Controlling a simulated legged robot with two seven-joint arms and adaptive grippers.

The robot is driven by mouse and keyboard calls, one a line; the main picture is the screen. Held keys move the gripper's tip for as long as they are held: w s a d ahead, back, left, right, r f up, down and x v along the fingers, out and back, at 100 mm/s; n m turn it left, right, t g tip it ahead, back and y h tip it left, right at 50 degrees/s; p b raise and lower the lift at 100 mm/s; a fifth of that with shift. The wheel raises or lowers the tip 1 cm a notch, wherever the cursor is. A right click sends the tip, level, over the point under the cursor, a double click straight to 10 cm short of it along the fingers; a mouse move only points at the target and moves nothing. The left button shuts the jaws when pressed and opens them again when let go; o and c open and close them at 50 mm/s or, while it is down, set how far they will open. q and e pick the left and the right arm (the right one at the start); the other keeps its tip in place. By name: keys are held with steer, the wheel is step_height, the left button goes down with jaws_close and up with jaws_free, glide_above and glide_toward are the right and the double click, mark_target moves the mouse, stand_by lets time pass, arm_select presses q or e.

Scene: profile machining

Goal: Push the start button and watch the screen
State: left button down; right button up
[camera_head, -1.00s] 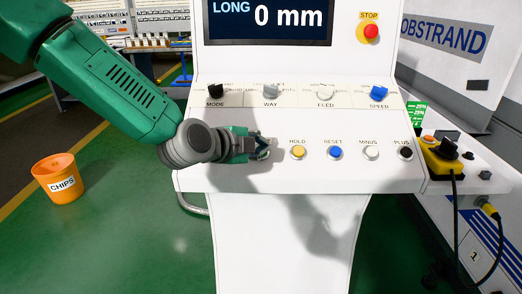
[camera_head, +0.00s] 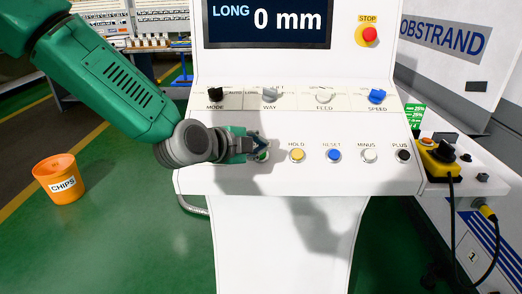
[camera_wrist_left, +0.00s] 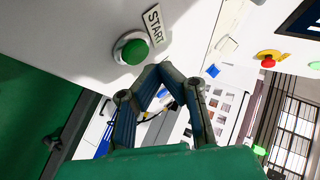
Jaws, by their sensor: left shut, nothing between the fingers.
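The green start button (camera_wrist_left: 134,51) sits in a pale ring beside a START label (camera_wrist_left: 153,23) in the left wrist view. In the head view the green start button (camera_head: 262,156) is partly hidden by my left gripper (camera_head: 262,143). My left gripper's fingertips are shut and empty; they also show in the left wrist view (camera_wrist_left: 158,74), beside the button. I cannot tell whether they touch it. The screen (camera_head: 268,22) at the top of the white console reads "LONG 0 mm". My right gripper is out of view.
The console panel (camera_head: 330,180) also holds a yellow HOLD button (camera_head: 297,155), a blue RESET button (camera_head: 334,155), and MINUS and PLUS buttons. Several knobs line the row above. A red STOP button (camera_head: 369,34) is at upper right. An orange CHIPS bucket (camera_head: 61,178) stands on the floor.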

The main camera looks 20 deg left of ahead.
arm_select(q)
step_height(320, 180, up, 5)
steer(key=s+p, duration=0.2)
steer(key=p, duration=0.2)
steer(key=shift+s+d+r, duration=0.15)
steer(key=shift+s+d, duration=0.2)
steer(key=shift+d, duration=0.05)
stand_by(0.4)
steer(key=s+a+f+n+g+y+b, duration=0.1)
steer(key=s+f+n+g, duration=0.15)
steer(key=f, duration=0.55)
steer(key=s+a+f+n+g+b, duration=0.15)
steer(key=s+f, duration=0.25)
steer(key=f, duration=0.5)
steer(key=s+a+f+n+g+y+b, duration=0.1)
steer(key=s+a+f+n+g, duration=0.1)
steer(key=s+f, duration=0.6)
steer(key=s+a+f+n+g+y+b, duration=0.1)
steer(key=s+a+f+n+g+b, duration=0.1)
steer(key=s+a+f+n, duration=0.2)
steer(key=s+a+f+n+g+y+b, duration=0.2)
steer(key=s+f+n, duration=0.6)
steer(key=s+f, duration=0.5)
steer(key=s+a+g, duration=0.1)
steer(key=s, duration=0.2)
steer(key=shift+s+a, duration=0.15)
steer(key=shift+s, duration=0.1)
